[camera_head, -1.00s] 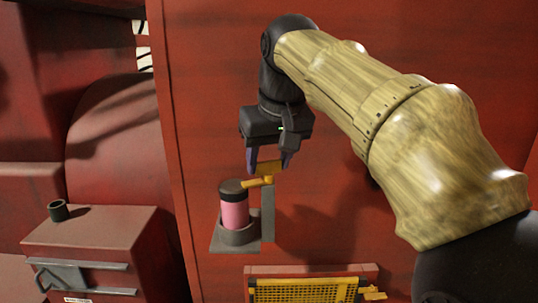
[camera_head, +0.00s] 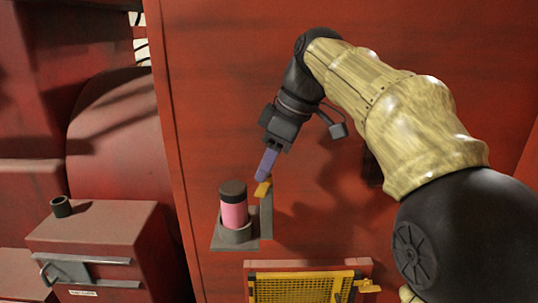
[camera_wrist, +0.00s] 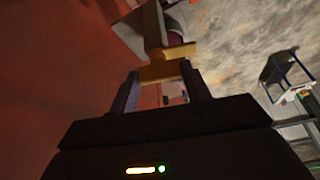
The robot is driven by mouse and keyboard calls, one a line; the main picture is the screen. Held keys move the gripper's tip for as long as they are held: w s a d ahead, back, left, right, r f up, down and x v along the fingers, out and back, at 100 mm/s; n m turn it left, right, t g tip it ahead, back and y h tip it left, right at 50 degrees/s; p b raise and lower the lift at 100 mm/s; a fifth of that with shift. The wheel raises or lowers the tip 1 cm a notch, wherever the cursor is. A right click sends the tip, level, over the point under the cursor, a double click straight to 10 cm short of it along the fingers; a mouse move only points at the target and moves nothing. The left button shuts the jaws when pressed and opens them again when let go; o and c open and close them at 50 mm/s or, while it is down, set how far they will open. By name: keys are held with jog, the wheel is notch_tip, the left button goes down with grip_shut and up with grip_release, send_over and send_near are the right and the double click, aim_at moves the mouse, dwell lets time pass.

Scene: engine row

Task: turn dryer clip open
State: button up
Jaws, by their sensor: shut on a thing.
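The dryer clip is a yellow-orange piece (camera_head: 263,188) at the top of a grey upright bracket (camera_head: 266,215) on the red wall panel. A pink dryer cartridge with a dark cap (camera_head: 233,205) stands upright in a grey cup holder beside the bracket. My gripper (camera_head: 265,172) points down at the clip, its purple fingers shut on it. In the wrist view, the yellow clip (camera_wrist: 165,70) sits between the two fingertips. The clip no longer lies across the cartridge's cap, which shows clear of it.
Below is a yellow mesh panel (camera_head: 305,288) with a yellow latch at its right. A red box (camera_head: 95,245) with grey rails and a small dark cup on top stands at the left. The red wall is bare around the arm.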

jog(key=shift+w+n+g+p, duration=0.1)
jog(key=shift+n+g+p, duration=0.45)
jog(key=shift+n, duration=0.95)
jog(key=shift+c, duration=0.2)
jog(key=o, duration=1)
jog(key=v, duration=0.7)
jog(key=shift+r, duration=0.2)
jog(key=shift+w+d, duration=0.1)
jog(key=shift+w, duration=0.05)
